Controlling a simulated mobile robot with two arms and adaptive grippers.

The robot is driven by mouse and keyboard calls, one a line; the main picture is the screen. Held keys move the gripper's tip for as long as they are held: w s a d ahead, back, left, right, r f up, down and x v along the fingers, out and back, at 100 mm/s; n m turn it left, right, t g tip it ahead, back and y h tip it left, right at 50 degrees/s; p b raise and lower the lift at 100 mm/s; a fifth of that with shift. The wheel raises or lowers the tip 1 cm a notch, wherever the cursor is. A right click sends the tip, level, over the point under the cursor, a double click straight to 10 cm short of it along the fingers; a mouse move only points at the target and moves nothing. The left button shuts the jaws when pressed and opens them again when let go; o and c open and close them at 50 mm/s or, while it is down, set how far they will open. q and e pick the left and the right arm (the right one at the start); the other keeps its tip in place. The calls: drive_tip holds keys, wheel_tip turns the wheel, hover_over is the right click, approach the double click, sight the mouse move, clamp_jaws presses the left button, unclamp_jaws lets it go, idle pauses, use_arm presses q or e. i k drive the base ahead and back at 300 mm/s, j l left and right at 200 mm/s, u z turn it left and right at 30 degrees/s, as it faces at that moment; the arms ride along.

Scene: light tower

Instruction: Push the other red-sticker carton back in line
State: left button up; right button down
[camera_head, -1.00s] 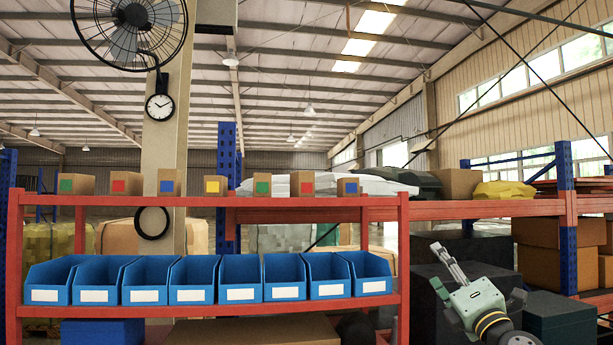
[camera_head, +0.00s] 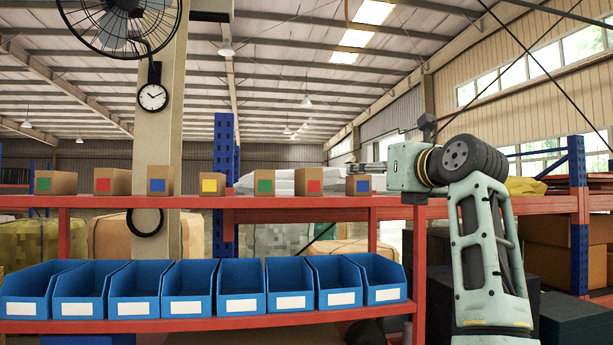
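A row of small brown cartons with coloured stickers stands on the red rack's top shelf (camera_head: 230,202). One red-sticker carton (camera_head: 112,181) is at the left, between a green-sticker carton (camera_head: 57,182) and a blue-sticker carton (camera_head: 168,181). The other red-sticker carton (camera_head: 325,177) is at the right, between a green-sticker carton and a blue-sticker carton (camera_head: 363,189). From this angle I cannot tell how far either sticks out. My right gripper (camera_head: 358,168) points left at carton-top height, by the right blue-sticker carton; its finger opening is unclear. My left gripper is not in view.
A yellow-sticker carton (camera_head: 212,184) stands mid-row. Blue bins (camera_head: 241,306) fill the shelf below. A rack upright (camera_head: 419,270) stands beside my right arm. White sacks (camera_head: 280,182) lie behind the cartons.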

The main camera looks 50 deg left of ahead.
sight(308, 181)
drive_tip(key=i+j, duration=0.1)
drive_tip(key=j, duration=0.3)
drive_tip(key=i+j, duration=0.1)
drive_tip(key=j, duration=0.7)
drive_tip(key=i+j, duration=0.15)
drive_tip(key=j, duration=0.25)
